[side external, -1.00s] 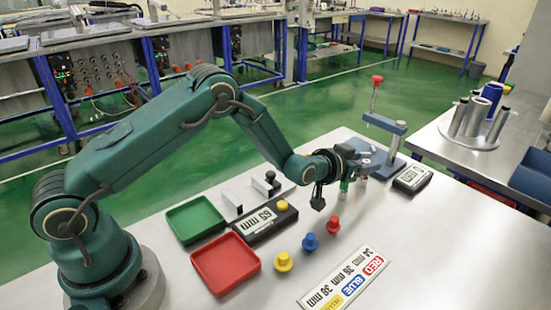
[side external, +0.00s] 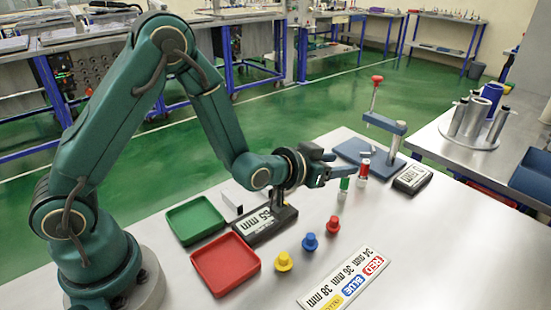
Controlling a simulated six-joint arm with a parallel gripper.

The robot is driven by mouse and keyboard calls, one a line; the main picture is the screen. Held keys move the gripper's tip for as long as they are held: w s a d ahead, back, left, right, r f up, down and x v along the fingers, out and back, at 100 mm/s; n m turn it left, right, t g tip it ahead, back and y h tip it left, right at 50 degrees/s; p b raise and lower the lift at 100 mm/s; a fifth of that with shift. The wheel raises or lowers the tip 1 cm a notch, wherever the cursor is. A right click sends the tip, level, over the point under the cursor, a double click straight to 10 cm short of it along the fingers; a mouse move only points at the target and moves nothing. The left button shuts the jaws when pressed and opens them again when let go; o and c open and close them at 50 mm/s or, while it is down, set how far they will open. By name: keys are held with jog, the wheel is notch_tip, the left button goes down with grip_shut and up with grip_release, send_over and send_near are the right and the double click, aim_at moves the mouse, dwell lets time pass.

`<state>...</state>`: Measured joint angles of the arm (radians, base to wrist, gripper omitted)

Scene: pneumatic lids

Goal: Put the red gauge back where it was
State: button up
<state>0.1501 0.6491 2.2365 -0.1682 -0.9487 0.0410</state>
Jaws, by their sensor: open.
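A red knobbed piece (side external: 333,224), likely the red gauge, stands on the bench. It is at the right end of a diagonal row with a blue piece (side external: 310,242) and a yellow piece (side external: 283,261). My gripper (side external: 338,172) is open and points right, above and behind the red piece, apart from it. Its fingers are close to a green-topped cylinder (side external: 344,184); I cannot tell whether they touch. A red-topped cylinder (side external: 363,169) stands just beyond. A label plate (side external: 345,281) in front lists RED, BLUE and a yellow entry with sizes in mm.
A green tray (side external: 194,221), a red tray (side external: 226,264) and a black display (side external: 262,226) lie to the left. A blue clamp stand (side external: 398,128) with a red-knobbed lever and a small readout box (side external: 412,180) stand at the back right. The bench's right front is clear.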

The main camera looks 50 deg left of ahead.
jog(key=s+a+r+g, duration=0.1)
jog(key=s+r+g, duration=0.3)
jog(key=s+r, duration=0.5)
jog(key=s+a+f+g, duration=0.1)
jog(key=s+g, duration=0.1)
jog(key=s, duration=0.7)
jog(key=s+a+g, duration=0.1)
jog(key=s+g, duration=0.1)
jog(key=s, duration=0.6)
jog(key=shift+s+a+f, duration=0.25)
jog(key=shift+s+f, duration=0.15)
